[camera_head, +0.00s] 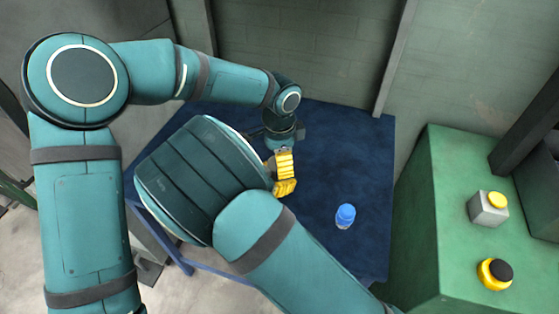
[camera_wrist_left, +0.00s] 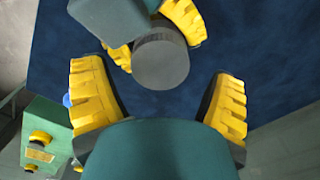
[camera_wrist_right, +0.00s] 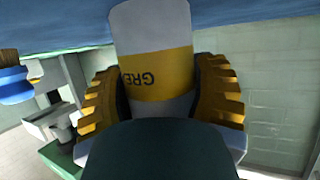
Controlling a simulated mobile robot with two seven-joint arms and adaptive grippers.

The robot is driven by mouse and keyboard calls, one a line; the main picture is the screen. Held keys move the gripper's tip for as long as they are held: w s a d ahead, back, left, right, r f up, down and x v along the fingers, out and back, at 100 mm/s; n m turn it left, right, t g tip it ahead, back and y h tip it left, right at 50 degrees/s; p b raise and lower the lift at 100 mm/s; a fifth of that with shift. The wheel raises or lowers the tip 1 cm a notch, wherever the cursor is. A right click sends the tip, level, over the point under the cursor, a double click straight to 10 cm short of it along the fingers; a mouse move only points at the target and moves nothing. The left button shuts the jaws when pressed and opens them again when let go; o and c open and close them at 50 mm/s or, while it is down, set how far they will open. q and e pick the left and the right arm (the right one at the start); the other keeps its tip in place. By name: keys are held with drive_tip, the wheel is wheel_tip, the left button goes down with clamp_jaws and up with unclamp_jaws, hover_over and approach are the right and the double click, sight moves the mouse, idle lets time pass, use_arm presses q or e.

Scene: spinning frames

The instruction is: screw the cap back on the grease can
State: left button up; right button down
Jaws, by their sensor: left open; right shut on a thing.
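The grease can (camera_wrist_right: 155,70), pale with a yellow band and upside-down lettering, stands between the fingers of my right gripper (camera_wrist_right: 155,85), which is shut on it. In the left wrist view a dark grey round end (camera_wrist_left: 160,62) shows between the right gripper's yellow fingers; I cannot tell if this is the cap or the can's bare end. My left gripper (camera_wrist_left: 160,88) is open and empty, facing that end with a gap.
The green cabinet (camera_head: 450,200) at right holds a grey box with a yellow button (camera_head: 489,207) and a yellow-and-black knob (camera_head: 495,273). The table's right part is mostly clear.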

use_arm(q)
wheel_tip(320, 180, up, 4)
drive_tip(key=shift+f, duration=0.25)
